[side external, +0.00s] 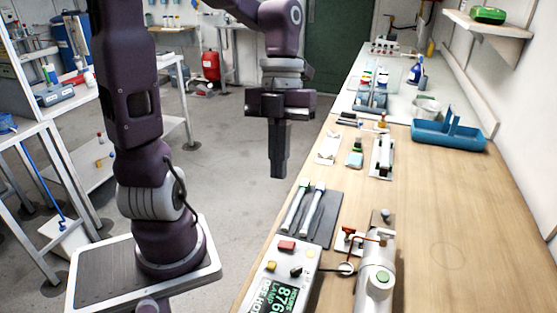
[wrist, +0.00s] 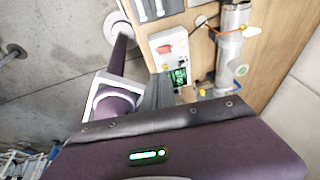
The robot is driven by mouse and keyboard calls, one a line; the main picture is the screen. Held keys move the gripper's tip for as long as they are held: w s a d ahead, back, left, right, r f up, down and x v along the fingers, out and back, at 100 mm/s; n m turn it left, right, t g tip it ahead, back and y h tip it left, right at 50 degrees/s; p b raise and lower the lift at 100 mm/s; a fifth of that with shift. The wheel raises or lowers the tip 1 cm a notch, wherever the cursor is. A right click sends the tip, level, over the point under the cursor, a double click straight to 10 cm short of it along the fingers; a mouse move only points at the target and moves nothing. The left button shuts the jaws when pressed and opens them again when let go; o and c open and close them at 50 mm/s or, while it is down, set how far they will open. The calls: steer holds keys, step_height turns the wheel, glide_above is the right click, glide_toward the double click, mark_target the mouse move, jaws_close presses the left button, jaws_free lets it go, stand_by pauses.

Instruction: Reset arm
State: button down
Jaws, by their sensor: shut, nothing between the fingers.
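My arm (side external: 137,80) stands on a pedestal at the left of the side external view. My gripper (side external: 277,172) points straight down, shut and empty, in the air beside the bench's left edge. In the wrist view my gripper (wrist: 158,98) shows as dark fingers held together. The silver reactor cylinder (side external: 375,285) lies at the bench's near end, and it also shows in the wrist view (wrist: 228,65). A control box (side external: 265,265) with a green display and coloured buttons sits beside it, also in the wrist view (wrist: 167,47). My gripper touches none of them.
Two white-and-grey tubes (side external: 305,210) lie on a dark mat. A blue tray (side external: 450,135) sits on the wooden bench (side external: 440,200), with small parts, bottles and racks farther back. The bench's right middle is clear. Metal shelving (side external: 40,150) stands at the left.

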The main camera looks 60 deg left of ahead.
steer(key=shift+r, duration=0.15)
steer(key=s+d+r+n+t+y, duration=0.1)
steer(key=s+n+t, duration=0.2)
steer(key=n, duration=1)
steer(key=s+d+r+n+t+y, duration=0.2)
steer(key=s+n+t, duration=0.1)
steer(key=n, duration=1.1)
steer(key=shift+s+d+r+t, duration=0.15)
steer(key=shift+d+t, duration=0.15)
steer(key=shift+t, duration=0.4)
